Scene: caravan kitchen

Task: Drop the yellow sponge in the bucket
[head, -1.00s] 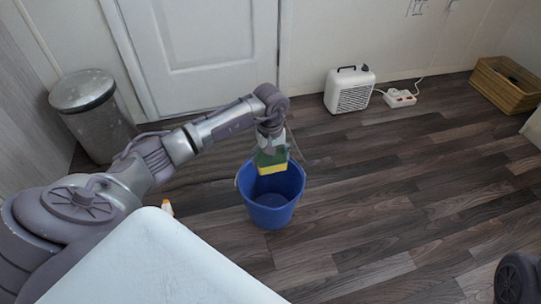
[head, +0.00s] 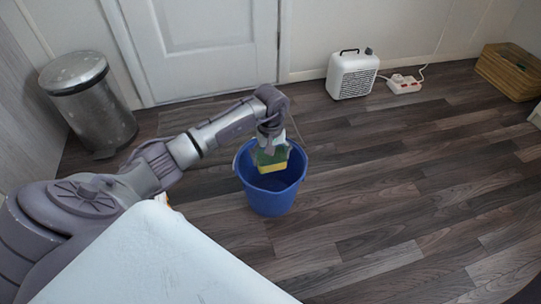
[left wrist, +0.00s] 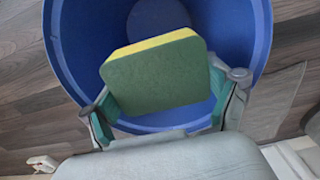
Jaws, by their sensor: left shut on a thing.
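The yellow sponge (head: 272,160) has a green scouring side. My left gripper (head: 271,148) is shut on it and holds it over the opening of the blue bucket (head: 270,197). In the left wrist view the sponge (left wrist: 155,78) sits between the fingertips (left wrist: 165,105), green face toward the camera and yellow edge at the top. The bucket rim (left wrist: 262,45) surrounds it there. The bucket stands upright on the floor; part of its inside is hidden by the sponge and gripper. My right gripper is not in view.
A metal bin (head: 90,105) stands at the left by the door (head: 210,45). A white heater (head: 352,75) and a power strip (head: 403,84) are at the back wall, with a wooden crate (head: 508,72) at right. A white surface (head: 160,265) is in front. The floor right of the bucket is clear.

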